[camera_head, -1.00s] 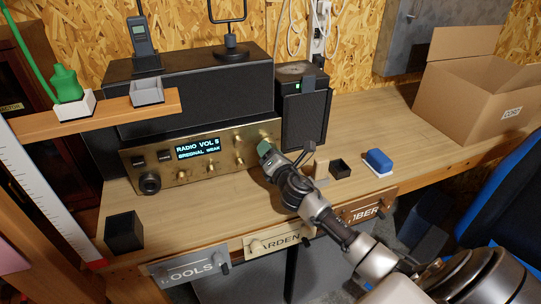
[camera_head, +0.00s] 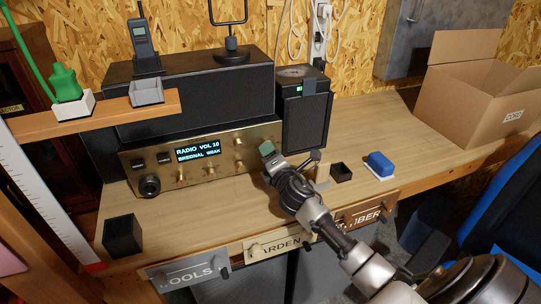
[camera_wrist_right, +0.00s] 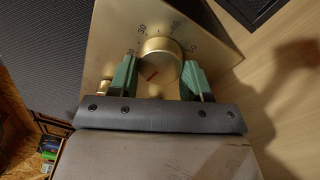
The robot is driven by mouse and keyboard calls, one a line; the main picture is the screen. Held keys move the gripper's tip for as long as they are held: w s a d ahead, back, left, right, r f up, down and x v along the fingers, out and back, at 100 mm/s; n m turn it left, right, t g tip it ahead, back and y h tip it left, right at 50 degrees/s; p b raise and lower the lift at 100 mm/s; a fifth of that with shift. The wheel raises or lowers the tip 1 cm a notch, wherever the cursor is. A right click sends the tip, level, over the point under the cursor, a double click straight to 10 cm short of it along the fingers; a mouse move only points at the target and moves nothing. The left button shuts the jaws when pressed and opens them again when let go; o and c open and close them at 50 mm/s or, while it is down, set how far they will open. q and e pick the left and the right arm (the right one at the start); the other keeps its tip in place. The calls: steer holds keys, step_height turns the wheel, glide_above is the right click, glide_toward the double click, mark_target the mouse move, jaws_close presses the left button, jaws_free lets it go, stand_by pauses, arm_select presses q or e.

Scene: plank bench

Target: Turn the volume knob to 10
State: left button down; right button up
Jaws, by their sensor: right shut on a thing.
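The brass-fronted radio (camera_head: 232,145) stands on the bench, and its lit display (camera_head: 198,151) reads RADIO with what looks like VOL 10. My right gripper (camera_head: 267,150) is at the right end of the radio's front and hides the knob there in the head view. In the right wrist view the round brass volume knob (camera_wrist_right: 160,58) sits between the two green fingers, which are shut on its sides. A red mark on the knob points down and left, with dial numbers around it. My left gripper is not in view.
A black speaker (camera_head: 304,115) stands just right of the radio. A small dark open box (camera_head: 341,172) and a blue block (camera_head: 380,163) lie farther right. A cardboard box (camera_head: 465,85) is at the back right.

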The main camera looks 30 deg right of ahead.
steer(key=o, duration=0.9)
steer(key=b+v, duration=0.1)
steer(key=v, duration=0.8)
steer(key=shift+s+a+f+b, duration=0.1)
steer(key=shift+s+f+b, duration=0.05)
steer(key=shift+s+b, duration=0.2)
steer(key=shift+s+a, duration=0.1)
steer(key=shift+s, duration=0.45)
